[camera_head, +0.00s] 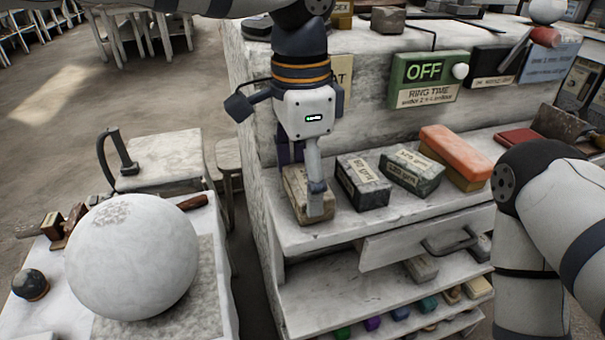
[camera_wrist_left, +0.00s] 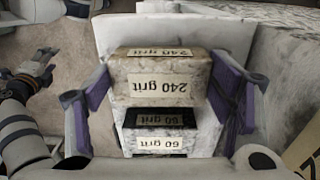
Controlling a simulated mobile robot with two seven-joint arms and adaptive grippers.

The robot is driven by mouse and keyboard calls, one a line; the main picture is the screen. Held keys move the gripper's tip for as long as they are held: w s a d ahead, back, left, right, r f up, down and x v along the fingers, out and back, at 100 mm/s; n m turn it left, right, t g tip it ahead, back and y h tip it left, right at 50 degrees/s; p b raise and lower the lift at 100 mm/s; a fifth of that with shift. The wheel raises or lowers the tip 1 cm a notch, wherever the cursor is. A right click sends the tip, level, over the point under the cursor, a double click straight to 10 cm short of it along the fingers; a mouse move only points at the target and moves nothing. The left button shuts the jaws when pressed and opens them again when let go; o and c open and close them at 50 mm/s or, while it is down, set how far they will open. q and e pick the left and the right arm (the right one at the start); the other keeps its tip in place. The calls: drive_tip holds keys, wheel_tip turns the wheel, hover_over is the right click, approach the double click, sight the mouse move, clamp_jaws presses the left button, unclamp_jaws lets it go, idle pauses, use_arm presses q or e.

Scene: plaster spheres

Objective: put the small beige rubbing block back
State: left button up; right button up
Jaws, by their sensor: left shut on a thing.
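The small beige rubbing block (camera_head: 295,207) is at the left front corner of the shelf top, beside a dark-sided block. In the left wrist view the beige block (camera_wrist_left: 168,88) carries "240 grit" labels, upside down in the picture. My left gripper (camera_head: 304,196) points down and is shut on it, with purple fingers on both its sides. I cannot tell whether the block touches the shelf or hangs just above it. My right arm shows at the right of the head view, its gripper out of frame. A dark gripper (camera_wrist_left: 28,78), apparently my right one, shows at the left wrist view's edge.
A dark "60 grit" block (camera_head: 362,182), another grey block (camera_head: 411,172) and an orange block (camera_head: 457,153) line the shelf. A drawer (camera_head: 400,243) stands partly open below. A green OFF sign (camera_head: 428,80) is behind. A large plaster sphere (camera_head: 132,262) sits on the left table.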

sight(302, 181)
use_arm(q)
drive_tip(key=o, duration=1.2)
wheel_tip(302, 181, up, 12)
drive_tip(key=shift+r, duration=0.1)
